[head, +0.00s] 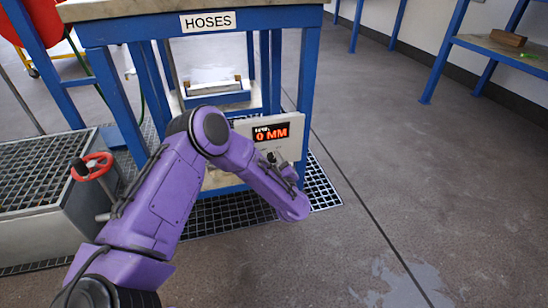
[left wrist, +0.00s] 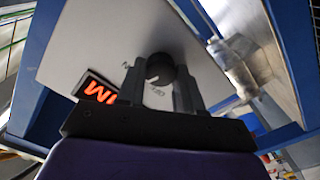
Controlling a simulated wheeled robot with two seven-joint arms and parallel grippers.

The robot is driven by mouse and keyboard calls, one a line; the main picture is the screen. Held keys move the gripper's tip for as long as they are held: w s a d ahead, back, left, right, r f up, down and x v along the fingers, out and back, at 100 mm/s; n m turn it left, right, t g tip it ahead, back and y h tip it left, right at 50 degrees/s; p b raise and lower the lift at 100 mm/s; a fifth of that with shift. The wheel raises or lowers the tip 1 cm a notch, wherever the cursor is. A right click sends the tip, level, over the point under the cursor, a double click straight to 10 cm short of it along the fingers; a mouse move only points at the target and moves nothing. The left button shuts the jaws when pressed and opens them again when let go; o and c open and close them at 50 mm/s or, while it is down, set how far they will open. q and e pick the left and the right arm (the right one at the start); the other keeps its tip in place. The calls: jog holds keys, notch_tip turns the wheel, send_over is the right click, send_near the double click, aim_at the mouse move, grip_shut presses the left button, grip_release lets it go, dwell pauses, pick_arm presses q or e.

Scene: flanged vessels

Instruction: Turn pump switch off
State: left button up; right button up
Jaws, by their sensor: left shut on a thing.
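The pump switch is a dark round knob (left wrist: 160,68) on a pale control panel (left wrist: 105,35). In the left wrist view it sits between the two black fingers of my left gripper (left wrist: 160,85), which is shut on it. Printed labels beside the knob are partly hidden and too small to read. In the head view the panel (head: 295,147) hangs on the blue bench frame, and its red display (head: 271,133) reads 0 MM. My purple left arm reaches across to the panel and hides part of it. My right gripper is not in view.
A blue bench (head: 310,70) with a HOSES sign (head: 208,21) stands behind the panel. A red handwheel (head: 92,166) on a grey grated tank (head: 30,225) is at the left. A floor grate (head: 320,190) lies below. The floor at right is clear, with a wet patch.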

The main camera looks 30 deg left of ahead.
pick_arm(q)
jog(key=n+p, duration=0.1)
jog(key=n, duration=0.2)
jog(key=shift+n+p, duration=0.3)
jog(key=shift+n, duration=0.5)
jog(key=n+p, duration=0.1)
jog(key=n, duration=0.1)
jog(key=shift+n, duration=0.3)
jog(key=shift+d+f+n, duration=0.1)
jog(key=shift+f+n, duration=0.05)
jog(key=shift+n, duration=1.75)
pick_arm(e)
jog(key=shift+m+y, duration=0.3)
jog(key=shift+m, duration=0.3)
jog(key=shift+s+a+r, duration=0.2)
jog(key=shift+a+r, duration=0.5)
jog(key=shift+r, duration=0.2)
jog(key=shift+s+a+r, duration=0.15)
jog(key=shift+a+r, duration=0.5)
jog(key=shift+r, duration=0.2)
pick_arm(q)
jog(key=o, duration=1)
jog(key=shift+o, duration=0.2)
jog(key=shift+p, duration=0.3)
